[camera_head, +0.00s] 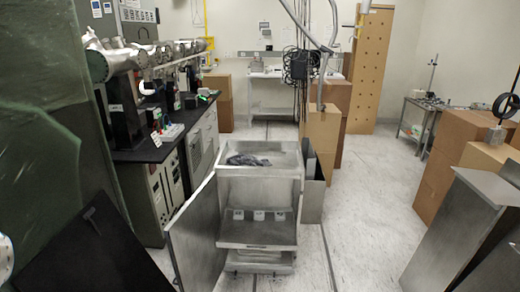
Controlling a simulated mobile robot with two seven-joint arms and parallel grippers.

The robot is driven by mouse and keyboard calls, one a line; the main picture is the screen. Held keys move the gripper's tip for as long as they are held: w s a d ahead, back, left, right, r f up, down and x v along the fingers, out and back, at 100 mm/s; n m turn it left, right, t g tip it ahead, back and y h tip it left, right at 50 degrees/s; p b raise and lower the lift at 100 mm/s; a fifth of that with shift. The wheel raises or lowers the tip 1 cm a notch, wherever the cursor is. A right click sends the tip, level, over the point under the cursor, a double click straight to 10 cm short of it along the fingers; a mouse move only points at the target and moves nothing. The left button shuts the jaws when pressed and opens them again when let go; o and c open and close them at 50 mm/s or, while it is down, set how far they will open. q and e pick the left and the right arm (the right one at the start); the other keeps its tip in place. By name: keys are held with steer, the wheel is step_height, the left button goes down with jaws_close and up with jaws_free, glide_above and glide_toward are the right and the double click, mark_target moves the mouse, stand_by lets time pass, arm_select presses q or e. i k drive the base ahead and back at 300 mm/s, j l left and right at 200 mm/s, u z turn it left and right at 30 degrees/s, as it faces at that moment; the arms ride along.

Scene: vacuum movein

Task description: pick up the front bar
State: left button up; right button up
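I cannot single out a front bar for certain. A grey metal cart (290,200) stands in the middle of the floor. Its door (194,238) is swung open to the left. A dark crumpled item (247,160) lies in the tray on top of the cart. Three small white pieces show in a row on the inner shelf (257,232), and a low frame lies beneath it near the floor. Neither of my grippers can be seen.
A black workbench (150,152) with equipment runs along the left. A black panel (85,250) leans at the lower left. Cardboard boxes (452,150) and a grey metal cabinet (455,235) stand at the right. The floor (365,195) right of the cart is clear.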

mark_target(250, 153)
steer(key=i+j, duration=0.15)
steer(key=i, duration=0.15)
steer(key=i+j, duration=0.15)
steer(key=i, duration=0.2)
steer(key=z, duration=0.4)
steer(key=i+l+z, duration=0.15)
steer(key=i+z, duration=0.5)
steer(key=i, duration=3.35)
steer(key=i+l+u, duration=0.1)
steer(key=i+u, duration=0.3)
steer(key=i+l+u, duration=0.4)
steer(key=i+j+u, duration=0.1)
steer(key=u, duration=1.7)
